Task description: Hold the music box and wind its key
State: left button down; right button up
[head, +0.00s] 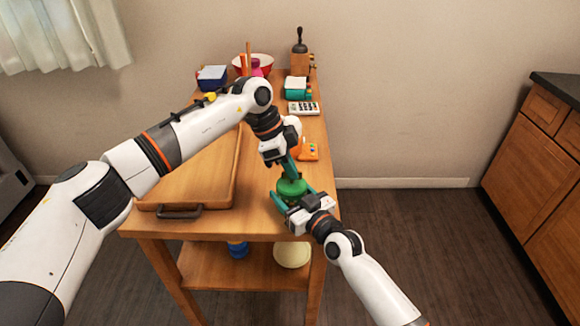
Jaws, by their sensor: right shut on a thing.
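The music box (292,188) is a green round object near the table's front right corner. My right gripper (292,199) comes in from the lower right, with its teal fingers around the sides of the music box, shut on it. My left gripper (291,172) points down from above, its teal fingertips at the top of the music box. The key is hidden or too small to make out. I cannot tell whether the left fingers are open or shut.
A wooden tray (150,192) with a dark handle fills the table's left front. Behind the arms are an orange item (308,152), a calculator (303,108), a teal box (297,87), a grinder (299,56), a red bowl (265,65) and a blue box (211,77).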

pick_arm(q)
jog(key=m+g, duration=0.1)
jog(key=m, duration=0.3)
jog(key=shift+w+m+g, duration=0.15)
jog(key=shift+m+g, duration=0.25)
jog(key=m+y, duration=0.1)
jog(key=m, duration=0.1)
jog(key=m+g, duration=0.1)
jog(key=m, duration=0.2)
jog(key=shift+g+y, duration=0.3)
jog(key=shift+y, duration=0.1)
jog(key=shift+m, duration=0.3)
jog(key=c, duration=1.6)
grip_release()
